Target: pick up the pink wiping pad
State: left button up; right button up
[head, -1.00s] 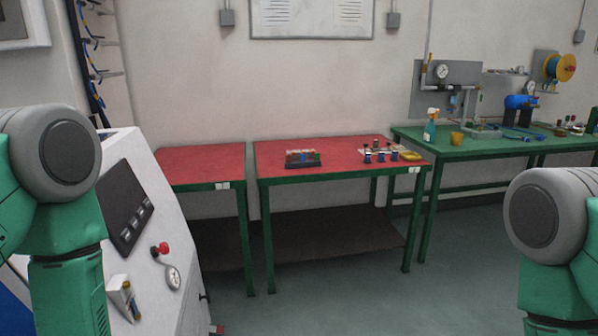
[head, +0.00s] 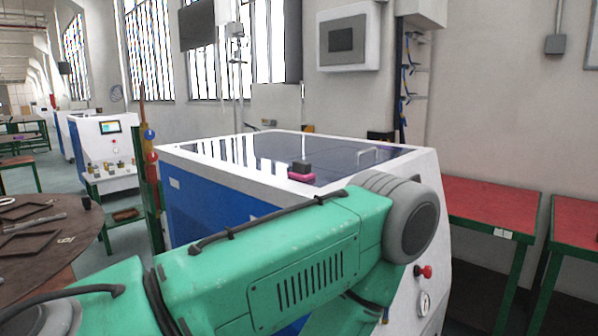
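The pink wiping pad (head: 301,177) lies on top of the white and blue machine (head: 210,171), near its front edge. A dark block, apparently its grip, sits on the pad's upper side. My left arm crosses the lower middle of the head view, in front of the machine and below the pad. My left gripper is not in the picture, and neither is my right arm or gripper.
A round brown table (head: 45,238) stands at left. Red-topped tables (head: 490,203) stand at right. A red knob (head: 424,271) and a gauge (head: 424,303) are on the machine's front.

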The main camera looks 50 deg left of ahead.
aim_at(301, 169)
jog(key=u, duration=1.65)
jog(key=l, duration=0.45)
jog(key=i+l, duration=0.1)
jog(key=l, duration=0.3)
